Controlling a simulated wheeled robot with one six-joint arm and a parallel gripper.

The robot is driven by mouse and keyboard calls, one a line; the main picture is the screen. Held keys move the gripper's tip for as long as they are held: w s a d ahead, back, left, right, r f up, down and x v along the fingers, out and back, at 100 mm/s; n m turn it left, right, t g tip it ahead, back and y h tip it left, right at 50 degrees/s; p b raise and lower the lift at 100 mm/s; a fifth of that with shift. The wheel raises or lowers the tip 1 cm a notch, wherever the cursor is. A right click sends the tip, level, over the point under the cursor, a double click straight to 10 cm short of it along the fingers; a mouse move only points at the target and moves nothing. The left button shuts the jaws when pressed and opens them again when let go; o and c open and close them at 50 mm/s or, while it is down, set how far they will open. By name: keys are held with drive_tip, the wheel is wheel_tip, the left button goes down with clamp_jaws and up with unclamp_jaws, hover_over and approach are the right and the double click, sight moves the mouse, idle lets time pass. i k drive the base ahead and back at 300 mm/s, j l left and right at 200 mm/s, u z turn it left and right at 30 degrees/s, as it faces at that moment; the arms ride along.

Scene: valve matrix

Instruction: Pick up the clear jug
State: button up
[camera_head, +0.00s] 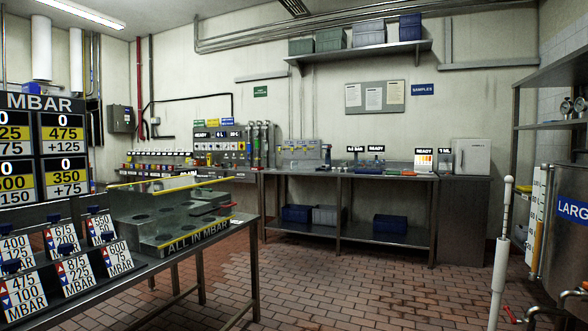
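I cannot make out a clear jug in this view. Small items stand on the long back bench (350,176), but they are too far off to tell whether one is a clear jug. My gripper is not in view.
At left stands a metal table (185,272) with numbered cards and a clear-topped case (165,232) marked "ALL IN MBAR". A white pole (500,255) and a large steel tank (568,235) stand at right. A white box (471,157) sits on the back counter. The tiled middle floor is clear.

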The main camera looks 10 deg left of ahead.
sight(293, 164)
drive_tip(key=i+j+z, duration=0.1)
drive_tip(key=i+j, duration=0.35)
drive_tip(key=i, duration=0.2)
drive_tip(key=i+j+z, duration=0.15)
drive_tip(key=i+j, duration=0.35)
drive_tip(key=i+l, duration=0.1)
drive_tip(key=i, duration=1.7)
drive_tip(key=i+u, duration=0.15)
drive_tip(key=i, duration=1.55)
drive_tip(key=i+l, duration=0.1)
drive_tip(key=i, duration=0.75)
drive_tip(key=i+l, duration=0.15)
drive_tip(key=i, duration=0.7)
drive_tip(key=i+j+u, duration=0.15)
drive_tip(key=i+u, duration=1.05)
drive_tip(key=i+j, duration=0.25)
drive_tip(key=i, duration=0.2)
drive_tip(key=i+j+z, duration=0.1)
drive_tip(key=i, duration=0.4)
drive_tip(key=i+j+z, duration=0.45)
drive_tip(key=j, duration=0.2)
drive_tip(key=i+j+z, duration=0.25)
drive_tip(key=j+z, duration=0.25)
drive_tip(key=j, duration=0.25)
drive_tip(key=i, duration=0.05)
